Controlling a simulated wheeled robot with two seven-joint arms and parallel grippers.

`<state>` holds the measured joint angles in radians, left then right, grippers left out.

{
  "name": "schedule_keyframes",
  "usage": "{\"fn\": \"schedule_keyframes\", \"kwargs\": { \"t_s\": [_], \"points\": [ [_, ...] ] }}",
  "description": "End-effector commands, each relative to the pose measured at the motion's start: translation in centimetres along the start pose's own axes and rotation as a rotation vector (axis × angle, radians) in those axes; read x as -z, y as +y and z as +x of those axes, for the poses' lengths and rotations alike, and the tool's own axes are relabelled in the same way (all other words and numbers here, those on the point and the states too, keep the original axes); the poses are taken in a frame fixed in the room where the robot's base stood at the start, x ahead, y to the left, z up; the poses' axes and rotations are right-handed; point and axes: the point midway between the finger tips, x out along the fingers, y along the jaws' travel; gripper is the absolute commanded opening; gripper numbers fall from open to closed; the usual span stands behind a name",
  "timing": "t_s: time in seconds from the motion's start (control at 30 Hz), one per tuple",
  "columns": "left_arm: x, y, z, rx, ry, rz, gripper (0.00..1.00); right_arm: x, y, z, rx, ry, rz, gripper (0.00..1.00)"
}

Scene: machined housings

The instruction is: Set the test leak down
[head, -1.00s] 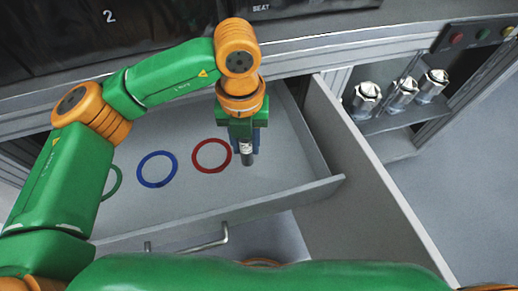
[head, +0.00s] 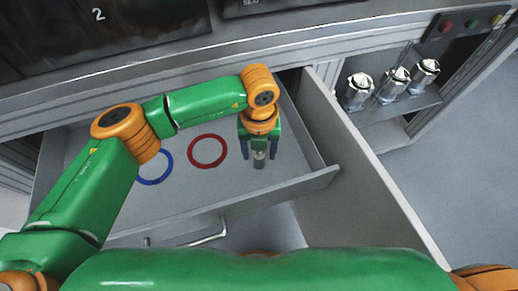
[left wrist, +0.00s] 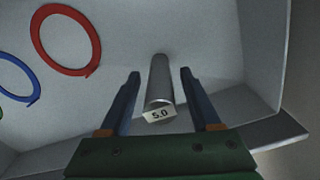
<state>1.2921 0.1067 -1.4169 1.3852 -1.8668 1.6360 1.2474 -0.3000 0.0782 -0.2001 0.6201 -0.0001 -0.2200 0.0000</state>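The test leak (head: 259,160) is a small grey cylinder in the open drawer (head: 215,213), right of the red ring. In the left wrist view it also shows (left wrist: 160,82), with a white tag reading 5.0 at its near end. My right gripper is in neither view.
A red ring (head: 191,151) and a blue ring (head: 171,165) are marked on the drawer floor; a green one (left wrist: 2,113) shows at the wrist view's edge. The drawer's right wall is close to the gripper. Silver housings (head: 394,82) stand on a shelf at right.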

Motion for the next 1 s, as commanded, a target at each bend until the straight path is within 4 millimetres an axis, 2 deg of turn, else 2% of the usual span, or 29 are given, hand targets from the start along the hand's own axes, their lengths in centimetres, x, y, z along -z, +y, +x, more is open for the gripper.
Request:
{"fn": "schedule_keyframes", "kwargs": {
  "t_s": [0.2,0.33,0.7,0.83,1.0],
  "points": [
    [0.0,0.0,-0.1,0.000,0.000,0.000,0.63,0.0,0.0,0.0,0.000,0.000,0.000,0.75],
    [-0.1,0.0,-0.9,0.000,-0.002,0.000,0.63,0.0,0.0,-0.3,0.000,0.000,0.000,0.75],
    [-0.1,0.0,-9.6,0.001,-0.004,0.000,0.63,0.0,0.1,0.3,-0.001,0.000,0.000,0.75],
    [-0.1,0.0,-11.6,0.000,-0.002,-0.001,0.63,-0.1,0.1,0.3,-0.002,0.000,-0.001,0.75],
    [0.0,0.0,-12.4,-0.001,0.001,0.000,0.63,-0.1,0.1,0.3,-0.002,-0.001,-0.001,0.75]
  ]
}}
